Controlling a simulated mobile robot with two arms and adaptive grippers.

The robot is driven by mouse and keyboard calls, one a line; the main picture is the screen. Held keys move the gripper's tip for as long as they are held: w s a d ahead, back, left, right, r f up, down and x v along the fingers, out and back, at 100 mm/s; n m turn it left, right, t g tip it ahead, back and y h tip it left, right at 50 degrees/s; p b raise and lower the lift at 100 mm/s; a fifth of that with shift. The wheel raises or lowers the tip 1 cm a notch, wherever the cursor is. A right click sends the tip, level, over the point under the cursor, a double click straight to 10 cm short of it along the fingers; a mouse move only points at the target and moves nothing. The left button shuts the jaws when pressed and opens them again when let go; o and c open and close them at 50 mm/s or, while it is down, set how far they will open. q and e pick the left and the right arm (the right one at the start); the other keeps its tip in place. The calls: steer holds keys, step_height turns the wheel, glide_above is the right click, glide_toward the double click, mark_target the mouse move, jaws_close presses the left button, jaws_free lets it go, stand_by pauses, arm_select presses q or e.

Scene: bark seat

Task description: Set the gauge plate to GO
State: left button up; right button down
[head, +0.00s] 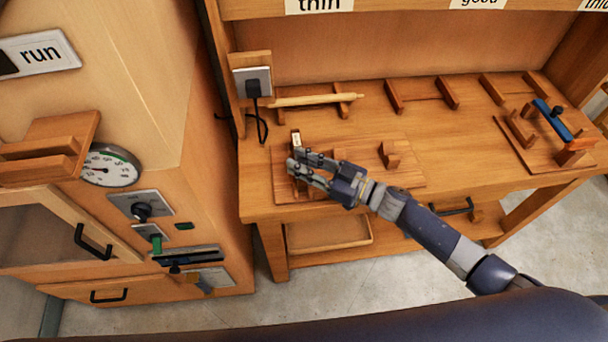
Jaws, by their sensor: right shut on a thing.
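My right gripper (298,170) reaches in from the right over the wooden fixture board (350,178) on the bench. It is shut at a small upright piece (296,139) with a pale face and a dark mark, near the board's left end. This piece looks like the gauge plate; its lower part is hidden by the fingers. No GO marking is readable. A wooden block (390,155) stands on the same board, to the right of the gripper. My left gripper is not in view.
Behind the board, a pale rod (315,100) lies on a wooden rack. At right, a second board (545,155) carries a blue bar (552,120). A power plug with a black cord (254,90) is at the bench's left. A cabinet with a dial (110,165) stands further left.

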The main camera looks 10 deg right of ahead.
steer(key=shift+w, duration=0.3)
steer(key=shift+d+r, duration=0.1)
steer(key=c, duration=1.4)
jaws_free()
steer(key=shift+o, duration=0.3)
steer(key=shift+w, duration=0.15)
steer(key=v, duration=1.2)
